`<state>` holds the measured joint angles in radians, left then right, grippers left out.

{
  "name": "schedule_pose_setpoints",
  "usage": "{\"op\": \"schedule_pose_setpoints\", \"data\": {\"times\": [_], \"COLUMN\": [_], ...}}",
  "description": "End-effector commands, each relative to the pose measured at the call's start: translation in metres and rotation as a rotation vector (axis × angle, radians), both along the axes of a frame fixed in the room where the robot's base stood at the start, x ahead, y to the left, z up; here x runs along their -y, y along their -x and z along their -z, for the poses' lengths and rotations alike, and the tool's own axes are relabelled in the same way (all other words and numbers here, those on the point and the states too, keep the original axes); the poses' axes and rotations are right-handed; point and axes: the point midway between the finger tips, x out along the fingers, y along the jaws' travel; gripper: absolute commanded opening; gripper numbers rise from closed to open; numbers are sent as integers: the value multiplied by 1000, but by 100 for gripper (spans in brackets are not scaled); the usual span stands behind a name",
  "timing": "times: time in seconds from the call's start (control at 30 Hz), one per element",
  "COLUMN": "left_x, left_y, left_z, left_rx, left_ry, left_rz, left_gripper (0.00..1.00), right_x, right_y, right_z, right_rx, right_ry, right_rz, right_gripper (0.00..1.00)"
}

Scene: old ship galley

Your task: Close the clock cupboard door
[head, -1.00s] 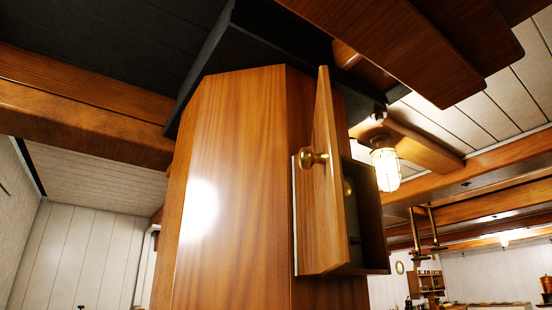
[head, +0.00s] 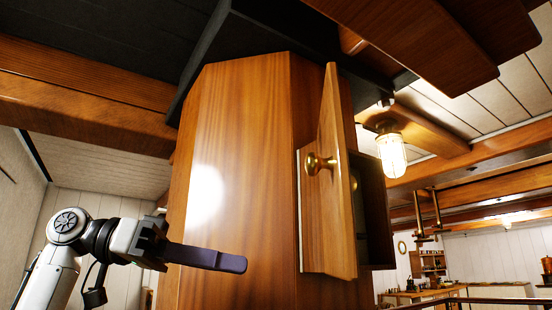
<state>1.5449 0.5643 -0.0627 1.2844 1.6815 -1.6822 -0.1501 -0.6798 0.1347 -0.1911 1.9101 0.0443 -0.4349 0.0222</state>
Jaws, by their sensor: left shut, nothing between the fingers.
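The clock cupboard door (head: 335,200) is a wooden panel standing open on the right face of a tall wooden column (head: 235,150). A round brass knob (head: 314,164) sits on the door's face. Behind the door the dark inside of the cupboard (head: 375,205) shows in part; what it holds is mostly hidden. My left gripper (head: 240,264) is shut and empty, in front of the column's lower part. Its fingers point right, toward the door, below and left of the knob and apart from it. My right gripper is not in view.
Wooden beams (head: 90,105) and a dark overhang (head: 270,35) lie overhead. A caged lamp (head: 391,155) hangs right of the cupboard. A dark rail (head: 470,301) crosses the lower right. A counter and shelves (head: 432,264) stand farther back.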

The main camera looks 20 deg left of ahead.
Motion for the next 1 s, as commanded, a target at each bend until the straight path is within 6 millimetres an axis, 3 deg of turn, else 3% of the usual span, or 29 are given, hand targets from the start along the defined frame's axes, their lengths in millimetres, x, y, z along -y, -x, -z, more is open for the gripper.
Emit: {"op": "schedule_pose_setpoints", "data": {"times": [0.03,0.1,0.2,0.3,0.47,1.0], "left_x": [-9,-16,-25,-28,-16,86], "left_y": [26,56,89,106,108,80], "left_z": [-36,-69,-98,-112,-115,-116], "left_rx": [56,113,171,199,209,208], "left_ry": [24,47,70,79,82,82], "left_rz": [36,86,138,165,176,174], "left_gripper": [0,0,0,0,0,0], "right_x": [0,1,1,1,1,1], "right_y": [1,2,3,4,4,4], "right_z": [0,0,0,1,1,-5], "right_rx": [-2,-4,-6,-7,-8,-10], "right_ry": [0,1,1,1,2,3], "right_rz": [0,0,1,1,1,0], "right_gripper": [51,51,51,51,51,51]}}
